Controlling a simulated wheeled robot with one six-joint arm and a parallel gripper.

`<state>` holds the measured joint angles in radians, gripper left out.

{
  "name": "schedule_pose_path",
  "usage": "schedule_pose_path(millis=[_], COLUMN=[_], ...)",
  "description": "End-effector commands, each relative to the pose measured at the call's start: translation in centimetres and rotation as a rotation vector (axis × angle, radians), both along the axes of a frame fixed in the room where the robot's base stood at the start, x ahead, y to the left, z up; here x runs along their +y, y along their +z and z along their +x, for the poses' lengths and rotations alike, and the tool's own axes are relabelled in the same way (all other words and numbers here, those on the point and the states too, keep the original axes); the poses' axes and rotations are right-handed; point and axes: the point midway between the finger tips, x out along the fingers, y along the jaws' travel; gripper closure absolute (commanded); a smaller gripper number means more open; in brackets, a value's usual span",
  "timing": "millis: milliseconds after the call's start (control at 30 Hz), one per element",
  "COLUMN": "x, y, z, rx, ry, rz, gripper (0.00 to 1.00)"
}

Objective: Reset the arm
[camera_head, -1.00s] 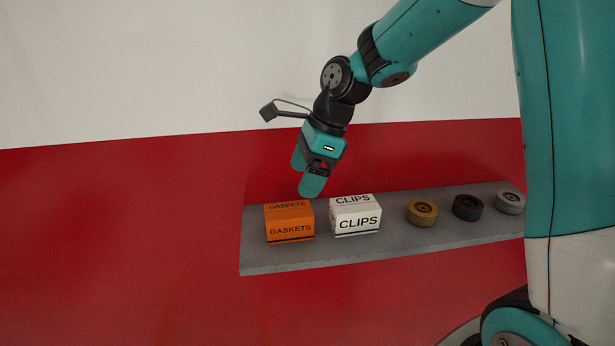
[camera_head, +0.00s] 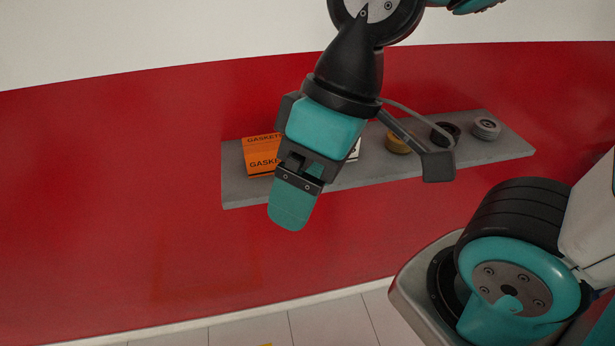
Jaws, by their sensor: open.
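My gripper (camera_head: 297,205) hangs in front of the grey shelf, between the camera and the boxes, with its fingers pointing down. It is open and nothing shows in it. One finger largely covers the other from this angle. Behind it, on the shelf, stands the orange GASKETS box (camera_head: 261,157), partly covered by my gripper. The white CLIPS box (camera_head: 355,150) is almost wholly hidden behind my gripper, with only a sliver of its right side showing.
The grey shelf (camera_head: 232,188) runs along the red wall (camera_head: 120,200). To the right on it sit a yellow-brown roller (camera_head: 398,143), a black roller (camera_head: 445,133) and a grey roller (camera_head: 486,128). Pale floor (camera_head: 250,333) shows below. The space left of the shelf is clear.

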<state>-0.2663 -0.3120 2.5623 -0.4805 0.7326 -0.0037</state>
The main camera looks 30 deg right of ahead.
Motion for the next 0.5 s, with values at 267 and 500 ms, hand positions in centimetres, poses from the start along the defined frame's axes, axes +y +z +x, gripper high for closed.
schedule_pose_path(millis=[267,500], x=[0.0,0.0], y=[-0.5,-3.8], z=[0.1,0.1], rx=[0.000,0.001], ry=[-0.002,-0.004], rz=[0.001,0.001], gripper=[0.13,0.13])
